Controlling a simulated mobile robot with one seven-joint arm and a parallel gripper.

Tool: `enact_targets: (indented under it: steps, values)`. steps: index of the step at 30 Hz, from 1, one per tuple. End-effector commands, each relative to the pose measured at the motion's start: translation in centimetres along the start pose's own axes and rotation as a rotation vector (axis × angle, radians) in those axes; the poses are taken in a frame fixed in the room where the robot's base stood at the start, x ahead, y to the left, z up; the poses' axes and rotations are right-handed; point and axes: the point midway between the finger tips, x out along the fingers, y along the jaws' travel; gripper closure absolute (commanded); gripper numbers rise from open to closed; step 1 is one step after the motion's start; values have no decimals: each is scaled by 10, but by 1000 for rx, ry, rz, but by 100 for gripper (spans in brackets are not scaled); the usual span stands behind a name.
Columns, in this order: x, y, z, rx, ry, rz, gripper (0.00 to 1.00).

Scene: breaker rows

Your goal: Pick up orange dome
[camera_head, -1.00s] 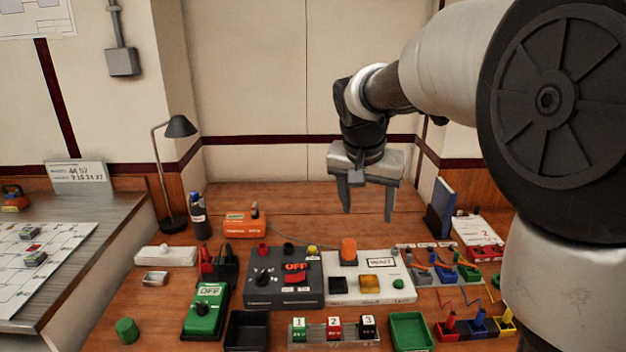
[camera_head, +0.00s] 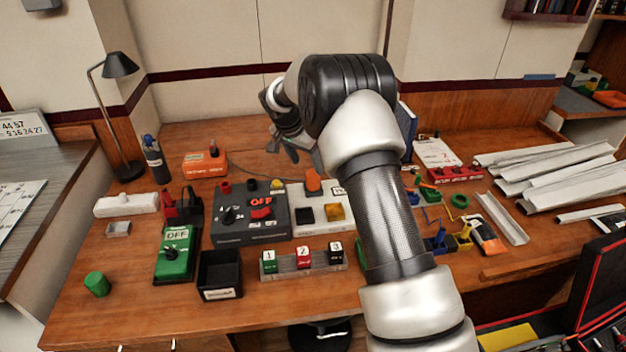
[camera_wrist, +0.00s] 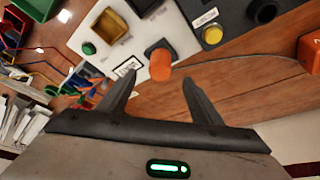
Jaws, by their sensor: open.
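The orange dome (camera_head: 313,181) is a rounded orange piece on the back part of a white panel (camera_head: 309,226). In the wrist view the orange dome (camera_wrist: 160,65) stands on a dark base at the panel's edge. My gripper (camera_head: 291,153) is behind the panel in the head view, partly hidden by my own arm. In the wrist view my gripper (camera_wrist: 152,82) is open and empty, with its two fingers apart. The dome shows between and beyond the fingertips, and no contact is visible.
A dark panel (camera_head: 230,217) with a red OFF switch stands left of the white panel. A green OFF box (camera_head: 176,262), a black tray (camera_head: 220,290) and numbered blocks (camera_head: 301,260) are nearer the front. Pale metal channels (camera_head: 545,165) lie at right. The wood behind the panels is mostly clear.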

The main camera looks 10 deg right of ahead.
Motion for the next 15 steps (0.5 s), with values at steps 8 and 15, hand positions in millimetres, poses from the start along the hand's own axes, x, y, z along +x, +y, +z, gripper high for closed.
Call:
enact_targets:
  steps: [8,15]
  values:
    - [36,0,0,0,0,-1,41]
    - [62,1,-2,1,-3,2,41]
